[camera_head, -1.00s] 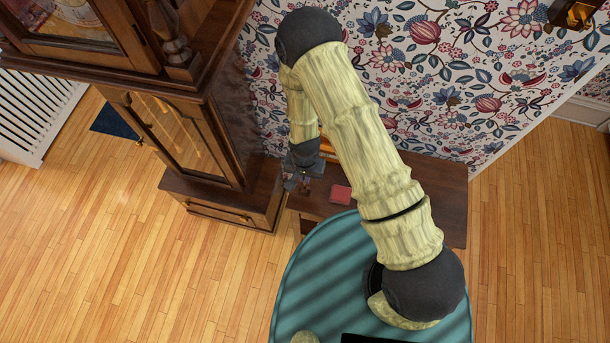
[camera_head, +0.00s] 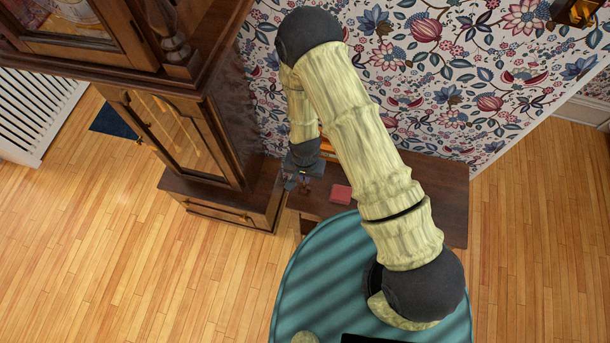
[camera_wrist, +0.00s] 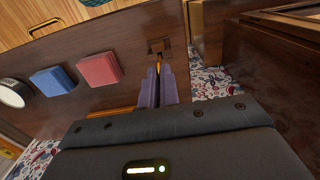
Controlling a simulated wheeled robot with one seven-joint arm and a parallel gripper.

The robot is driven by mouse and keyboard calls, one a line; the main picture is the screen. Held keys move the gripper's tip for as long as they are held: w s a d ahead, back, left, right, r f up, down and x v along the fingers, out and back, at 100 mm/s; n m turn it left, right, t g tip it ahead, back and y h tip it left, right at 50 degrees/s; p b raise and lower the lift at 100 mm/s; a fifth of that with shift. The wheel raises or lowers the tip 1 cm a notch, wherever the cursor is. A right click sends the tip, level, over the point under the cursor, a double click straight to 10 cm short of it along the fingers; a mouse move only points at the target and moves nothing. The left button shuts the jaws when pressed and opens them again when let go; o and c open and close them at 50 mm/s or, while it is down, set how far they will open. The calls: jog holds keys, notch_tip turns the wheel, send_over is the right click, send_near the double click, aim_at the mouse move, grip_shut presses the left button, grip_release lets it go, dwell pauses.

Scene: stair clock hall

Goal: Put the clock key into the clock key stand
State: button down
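In the wrist view, my gripper (camera_wrist: 159,72) has its two purple fingers close together around a thin brass piece, which looks like the clock key (camera_wrist: 158,67). Most of the key is hidden between the fingers. Just beyond the fingertips is a small dark brown wooden block, which looks like the clock key stand (camera_wrist: 155,46), on the table. The key's end lies at or very near the stand; I cannot tell whether it is inside. In the head view, my gripper (camera_head: 290,184) is low over the table's left end, and the key and stand cannot be made out.
On the wooden table (camera_wrist: 120,105) are a red box (camera_wrist: 99,69), a blue box (camera_wrist: 52,81) and a round white-faced object (camera_wrist: 10,94). The tall clock case (camera_head: 190,125) stands close to the table's left end. Flowered wallpaper (camera_head: 440,80) covers the wall behind.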

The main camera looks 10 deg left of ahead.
jog(key=shift+f+b, duration=1.15)
jog(key=shift+f, duration=0.25)
jog(key=c, duration=1.6)
grip_release()
jog(key=shift+o, duration=0.2)
jog(key=shift+r, duration=0.1)
notch_tip(320, 180, up, 17)
jog(key=b, duration=0.3)
jog(key=shift+r, duration=0.1)
jog(key=d+r+t, duration=0.1)
jog(key=d+r, duration=0.3)
jog(key=d, duration=0.3)
jog(key=s+d+r, duration=0.1)
jog(key=d+r, duration=0.4)
jog(key=d, duration=0.3)
jog(key=d+r+n+t, duration=0.1)
jog(key=d+r, duration=0.3)
jog(key=d, duration=0.3)
jog(key=shift+s+d+r+t, duration=0.15)
jog(key=shift+s+r+t, duration=0.15)
